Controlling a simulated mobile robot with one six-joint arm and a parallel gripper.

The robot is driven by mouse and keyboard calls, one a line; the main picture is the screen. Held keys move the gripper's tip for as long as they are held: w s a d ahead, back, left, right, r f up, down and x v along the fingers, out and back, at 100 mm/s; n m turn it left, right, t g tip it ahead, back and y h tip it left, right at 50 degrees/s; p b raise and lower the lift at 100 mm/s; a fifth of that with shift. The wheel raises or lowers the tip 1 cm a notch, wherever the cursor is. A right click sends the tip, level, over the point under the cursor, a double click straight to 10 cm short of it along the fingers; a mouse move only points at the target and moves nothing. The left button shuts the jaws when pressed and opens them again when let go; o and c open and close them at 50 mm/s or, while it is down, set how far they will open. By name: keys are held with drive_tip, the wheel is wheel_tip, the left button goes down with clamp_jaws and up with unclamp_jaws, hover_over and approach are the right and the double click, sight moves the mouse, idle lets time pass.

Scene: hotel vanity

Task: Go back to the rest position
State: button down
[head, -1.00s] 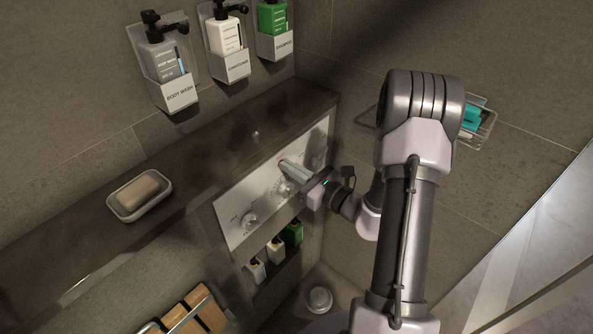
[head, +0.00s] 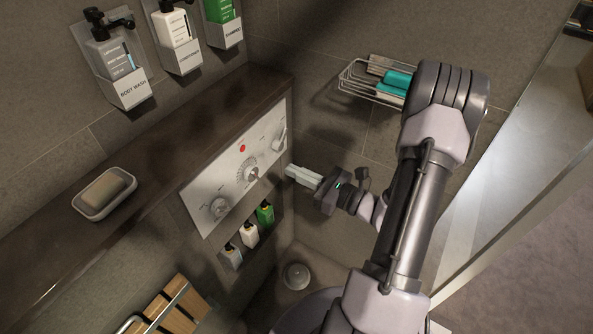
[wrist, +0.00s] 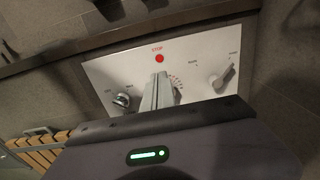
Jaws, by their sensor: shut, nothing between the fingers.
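My gripper (head: 291,172) is shut and empty. In the head view its pale fingers point left toward the control panel (head: 201,190), with a gap seeming to lie between them. The panel carries a red STOP button (head: 242,148), a middle dial (head: 250,174), a left knob (head: 219,207) and a right knob (head: 279,142). In the wrist view my shut fingers (wrist: 160,78) stand in front of the panel (wrist: 205,62) and cover part of the middle dial. The red button (wrist: 159,58) shows just above the fingertips.
A dark ledge (head: 160,143) holds a soap dish (head: 83,209). Bottle holders (head: 127,90) hang on the wall above. A niche below the panel holds small bottles (head: 249,234). A wire rack (head: 352,80) is behind my arm. A wooden slatted rack (head: 183,305) is at lower left.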

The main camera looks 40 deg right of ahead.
idle(0.3)
drive_tip(key=s+a+r+n+g+y, duration=0.25)
drive_tip(key=a+n+g, duration=0.2)
drive_tip(key=a, duration=0.25)
drive_tip(key=s+a+r+n+g+y, duration=0.1)
drive_tip(key=a+r+n+g+y, duration=0.1)
drive_tip(key=a+r+n+g, duration=0.4)
drive_tip(key=s+a+r+n+g+y, duration=0.15)
drive_tip(key=a+n, duration=0.25)
drive_tip(key=a, duration=0.4)
drive_tip(key=s+a+n+g+h, duration=0.35)
drive_tip(key=s+n+h, duration=0.25)
drive_tip(key=s+n, duration=0.2)
wheel_tip(320, 180, up, 6)
drive_tip(key=s+d+n+t+h, duration=0.1)
drive_tip(key=s+n+t+h, duration=0.1)
drive_tip(key=n+t+h, duration=0.2)
drive_tip(key=shift+d+n, duration=0.35)
drive_tip(key=shift+n, duration=0.2)
drive_tip(key=shift+r, duration=0.1)
